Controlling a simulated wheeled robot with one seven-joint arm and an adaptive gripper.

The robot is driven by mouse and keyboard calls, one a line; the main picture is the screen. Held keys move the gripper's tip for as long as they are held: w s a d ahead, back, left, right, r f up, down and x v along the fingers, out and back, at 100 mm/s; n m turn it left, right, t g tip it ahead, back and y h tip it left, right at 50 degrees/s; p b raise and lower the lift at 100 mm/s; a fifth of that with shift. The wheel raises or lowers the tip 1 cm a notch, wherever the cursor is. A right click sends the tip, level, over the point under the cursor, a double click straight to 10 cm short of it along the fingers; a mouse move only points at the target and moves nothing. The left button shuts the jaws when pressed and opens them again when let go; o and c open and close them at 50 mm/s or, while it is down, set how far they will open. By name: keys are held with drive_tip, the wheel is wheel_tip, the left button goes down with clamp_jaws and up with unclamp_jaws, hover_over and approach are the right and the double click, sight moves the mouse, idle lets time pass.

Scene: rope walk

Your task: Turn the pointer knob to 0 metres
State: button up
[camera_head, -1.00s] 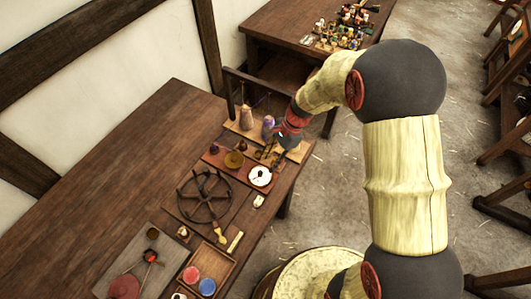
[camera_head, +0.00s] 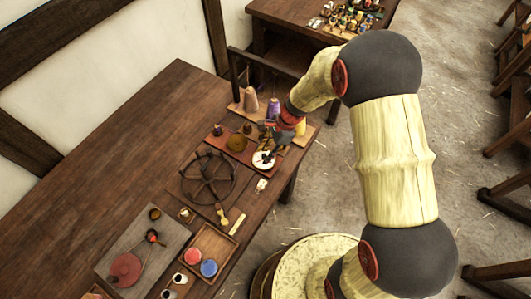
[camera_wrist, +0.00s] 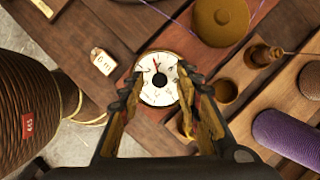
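The pointer knob is a round white dial (camera_head: 261,165) with marks around its face, set in a reddish board at the right end of the workbench. In the wrist view the dial (camera_wrist: 151,93) shows a dark round centre and a thin red mark near its upper edge; its numbers are too small to read. My gripper (camera_wrist: 158,88) is open and empty, its two yellow-and-black fingers over the lower left and right of the dial. In the head view my gripper (camera_head: 270,148) is just above the dial and partly covers it. Contact cannot be told.
A brass disc (camera_wrist: 220,18) and a small wooden peg (camera_wrist: 262,56) stand close to the dial. A tag reading "6 m" (camera_wrist: 103,61) lies left of it. A dark spoked wheel (camera_head: 208,178) lies on the bench (camera_head: 110,150).

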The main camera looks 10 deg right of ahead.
drive_tip(key=shift+c, duration=1.4)
clamp_jaws()
